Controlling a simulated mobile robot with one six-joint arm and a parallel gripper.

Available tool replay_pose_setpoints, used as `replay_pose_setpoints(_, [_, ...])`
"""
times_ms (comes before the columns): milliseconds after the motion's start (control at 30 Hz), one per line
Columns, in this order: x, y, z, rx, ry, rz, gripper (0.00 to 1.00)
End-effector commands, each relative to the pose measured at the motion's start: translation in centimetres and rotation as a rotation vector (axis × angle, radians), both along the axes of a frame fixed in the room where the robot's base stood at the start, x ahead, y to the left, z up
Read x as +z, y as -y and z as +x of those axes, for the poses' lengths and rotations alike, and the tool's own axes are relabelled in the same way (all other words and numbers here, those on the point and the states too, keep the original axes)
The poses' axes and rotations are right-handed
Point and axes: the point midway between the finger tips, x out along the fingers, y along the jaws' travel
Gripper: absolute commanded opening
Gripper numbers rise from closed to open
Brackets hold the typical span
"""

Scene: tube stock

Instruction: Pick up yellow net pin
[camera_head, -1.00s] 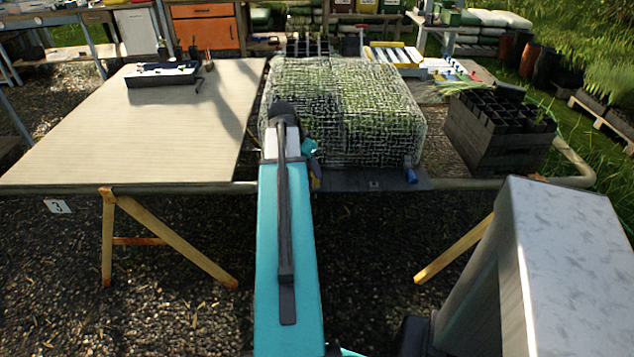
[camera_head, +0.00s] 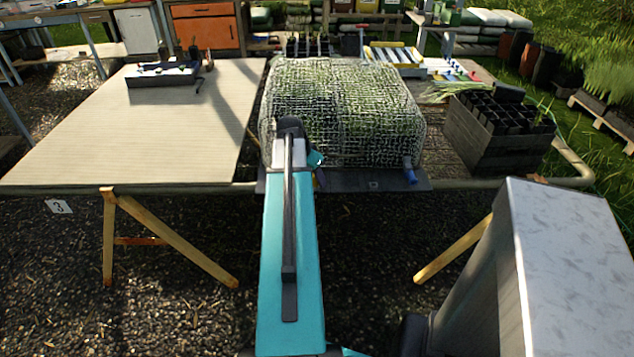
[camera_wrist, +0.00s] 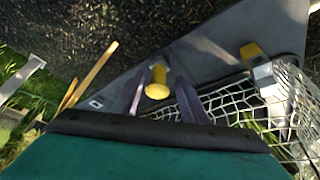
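The yellow net pin (camera_wrist: 157,84) shows in the wrist view, with its round head towards the camera, by the edge of the grey tray. My gripper (camera_wrist: 160,98) is open, with one purple-grey finger on each side of the pin. Small gaps seem to show between pin and fingers; I cannot tell whether either touches. A white mesh net (camera_wrist: 235,102) lies to the right. In the head view my arm hides the pin, and the net (camera_head: 375,110) covers green plants on the table.
A second yellow piece (camera_wrist: 251,52) with a pale part sits at the net's edge. A blue pin (camera_head: 410,173) is at the net's front right corner. A dark crate of pots (camera_head: 495,135) stands right. The left tabletop (camera_head: 130,135) is mostly clear.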

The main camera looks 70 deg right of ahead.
Motion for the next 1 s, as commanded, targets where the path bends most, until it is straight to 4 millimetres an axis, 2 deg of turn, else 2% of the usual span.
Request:
replay_pose_setpoints(667, [-0.49, 0.21, -0.13, -0.001, 0.000, -0.001, 0.40])
replay_pose_setpoints(900, [-0.49, 0.22, -0.13, -0.001, 0.000, -0.001, 0.03])
replay_pose_setpoints(1000, [-0.48, 0.23, -0.13, -0.001, 0.000, -0.001, 0.03])
